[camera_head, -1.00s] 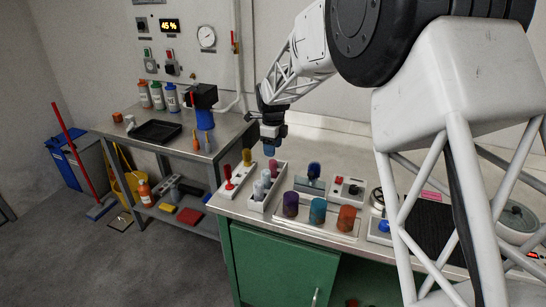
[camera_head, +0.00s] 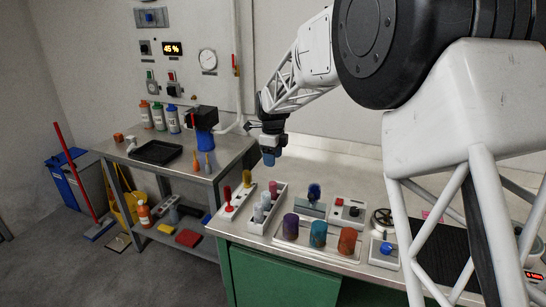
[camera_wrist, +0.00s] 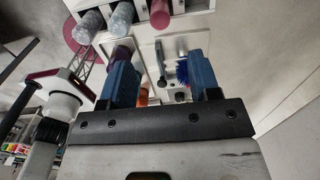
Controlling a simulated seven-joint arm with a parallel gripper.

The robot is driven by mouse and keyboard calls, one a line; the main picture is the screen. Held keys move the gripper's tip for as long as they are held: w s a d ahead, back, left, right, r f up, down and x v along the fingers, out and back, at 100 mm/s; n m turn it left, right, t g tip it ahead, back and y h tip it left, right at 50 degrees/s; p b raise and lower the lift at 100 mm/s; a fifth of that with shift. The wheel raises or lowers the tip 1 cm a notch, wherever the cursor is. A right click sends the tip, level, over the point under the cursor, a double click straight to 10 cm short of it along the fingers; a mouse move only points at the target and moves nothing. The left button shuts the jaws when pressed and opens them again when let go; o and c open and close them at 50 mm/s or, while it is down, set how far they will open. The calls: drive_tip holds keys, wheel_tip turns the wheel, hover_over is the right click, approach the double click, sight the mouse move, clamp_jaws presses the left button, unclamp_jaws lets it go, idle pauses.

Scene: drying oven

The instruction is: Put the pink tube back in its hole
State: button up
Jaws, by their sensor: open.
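The white tube rack (camera_head: 257,228) stands near the left end of the green-fronted bench. Two grey tubes and the pink tube (camera_head: 273,187) stand upright in it, the pink one at the far end. In the wrist view the pink tube (camera_wrist: 160,14) shows at the top edge beside the grey tubes (camera_wrist: 122,18). Its lower end is hidden, so I cannot tell how deep it sits. My gripper (camera_head: 268,159) hangs above and behind the rack, apart from the tubes. In the wrist view its blue fingers (camera_wrist: 160,78) are spread with nothing between them.
Purple, blue and orange cups (camera_head: 318,234) stand right of the rack. A stand with red and yellow handles (camera_head: 236,201) is to its left. The bench behind the rack is clear.

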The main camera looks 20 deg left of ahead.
idle(0.4)
drive_tip(key=s+d+r+n, duration=0.3)
drive_tip(key=s+d+r, duration=0.15)
drive_tip(key=d, duration=0.55)
drive_tip(key=s+d+r+n+t, duration=0.1)
drive_tip(key=s+d+r+n, duration=0.4)
drive_tip(key=d, duration=0.6)
drive_tip(key=s+d+r, duration=0.3)
drive_tip(key=s+d, duration=0.3)
drive_tip(key=d, duration=0.4)
drive_tip(key=s+d+f+n, duration=0.1)
drive_tip(key=s+d+n, duration=0.2)
drive_tip(key=s+d, duration=0.3)
drive_tip(key=s+d+f+n+t, duration=0.1)
drive_tip(key=s+d, duration=0.5)
drive_tip(key=s, duration=0.7)
drive_tip(key=s+d+f+n, duration=0.3)
drive_tip(key=s+d+n, duration=0.2)
drive_tip(key=s, duration=0.4)
drive_tip(key=shift+s+d+n+t, duration=0.2)
drive_tip(key=shift+d+n+t, duration=0.15)
drive_tip(key=shift+d, duration=0.55)
drive_tip(key=shift+o, duration=0.3)
drive_tip(key=shift+w, duration=0.2)
